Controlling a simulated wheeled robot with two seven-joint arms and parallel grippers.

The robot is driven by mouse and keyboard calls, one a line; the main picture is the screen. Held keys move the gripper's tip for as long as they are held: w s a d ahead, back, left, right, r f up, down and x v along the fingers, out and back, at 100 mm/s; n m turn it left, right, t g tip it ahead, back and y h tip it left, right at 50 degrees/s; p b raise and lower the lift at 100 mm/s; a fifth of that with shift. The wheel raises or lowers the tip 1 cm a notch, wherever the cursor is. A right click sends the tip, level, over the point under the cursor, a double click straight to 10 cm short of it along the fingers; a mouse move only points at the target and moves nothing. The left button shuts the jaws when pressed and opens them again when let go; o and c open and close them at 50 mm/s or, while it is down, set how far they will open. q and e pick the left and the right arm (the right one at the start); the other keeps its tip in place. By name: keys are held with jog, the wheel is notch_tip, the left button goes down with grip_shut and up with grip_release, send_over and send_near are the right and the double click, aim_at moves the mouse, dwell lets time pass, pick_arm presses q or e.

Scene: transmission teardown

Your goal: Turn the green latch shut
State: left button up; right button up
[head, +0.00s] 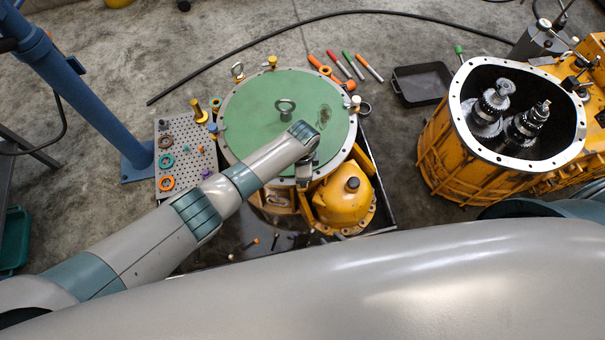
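I cannot clearly make out the green latch; one at the cover's front rim would be hidden by the gripper. A small green-tipped handle (459,50) stands behind the open housing at right, but I cannot tell whether it is the latch.
A yellow domed part (344,202) sits just right of the gripper. A perforated board (181,133) with coloured rings lies left of the cover. A black tray (421,83), several coloured pens and an open orange housing (444,152) are at right. Floor behind is mostly clear.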

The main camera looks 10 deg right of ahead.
jog(key=shift+s+f, duration=0.1)
jog(key=shift+s, duration=0.05)
pick_arm(q)
jog(key=o, duration=1.1)
jog(key=shift+c, duration=0.2)
jog(key=shift+r, duration=0.1)
jog(key=shift+r, duration=0.45)
notch_tip(320, 180, up, 6)
jog(key=shift+r+p, duration=0.2)
jog(key=shift+p, duration=0.3)
notch_tip(320, 180, up, 10)
pick_arm(e)
jog(key=shift+s+d+f+g, duration=0.2)
jog(key=shift+s+d+f, duration=0.05)
jog(key=shift+s, duration=0.25)
jog(key=shift+s+d+f+g, duration=0.2)
jog(key=shift+s+d+f, duration=0.1)
jog(key=shift+s, duration=0.25)
jog(key=shift+s+d+f+g, duration=0.2)
jog(key=shift+s+f, duration=0.05)
jog(key=shift+s, duration=0.25)
pick_arm(q)
jog(key=shift+s, duration=0.1)
